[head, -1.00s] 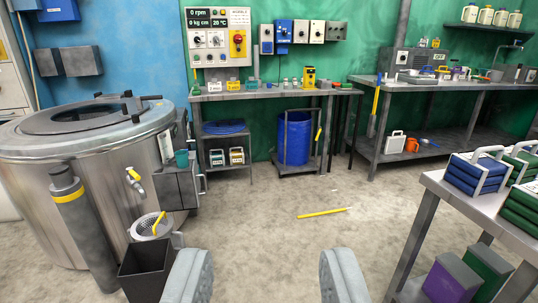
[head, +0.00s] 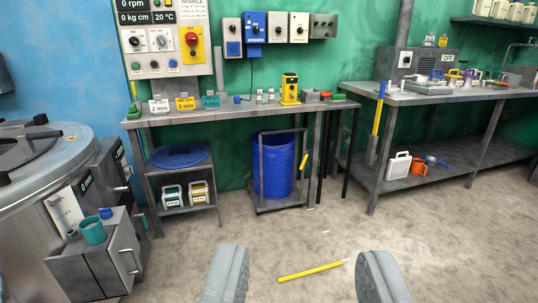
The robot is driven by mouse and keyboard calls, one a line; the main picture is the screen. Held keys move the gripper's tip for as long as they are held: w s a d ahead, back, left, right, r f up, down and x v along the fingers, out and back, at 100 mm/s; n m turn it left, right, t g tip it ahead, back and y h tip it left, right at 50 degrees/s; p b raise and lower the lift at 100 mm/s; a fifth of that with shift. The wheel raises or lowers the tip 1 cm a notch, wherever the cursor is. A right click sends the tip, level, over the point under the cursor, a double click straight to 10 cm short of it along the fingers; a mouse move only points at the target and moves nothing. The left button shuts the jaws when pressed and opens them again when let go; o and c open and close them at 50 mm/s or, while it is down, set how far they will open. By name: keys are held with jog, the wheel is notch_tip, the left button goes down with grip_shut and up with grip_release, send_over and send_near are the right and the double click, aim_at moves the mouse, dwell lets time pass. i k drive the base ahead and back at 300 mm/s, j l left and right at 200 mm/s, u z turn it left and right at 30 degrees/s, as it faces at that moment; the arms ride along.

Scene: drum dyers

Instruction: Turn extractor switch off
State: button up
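A row of small switch boxes hangs on the green wall above the bench: a grey box (head: 232,37), a blue box (head: 252,27), two cream boxes (head: 277,27) (head: 299,27) with dark knobs, and a grey box (head: 322,25) at the right end. Their labels are too small to read, so I cannot tell which is the extractor switch or how it is set. My gripper (head: 304,278) is open and empty, its two grey fingers wide apart low in the picture. It is well short of the wall, with floor between.
A metal bench (head: 225,116) with small items stands below the boxes. A blue barrel (head: 274,165) sits under it. A control panel (head: 160,40) with a red knob is left of the boxes. A steel drum (head: 35,205) is at left. A yellow stick (head: 309,272) lies on the floor.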

aim_at(193, 38)
jog(key=i, duration=1.8)
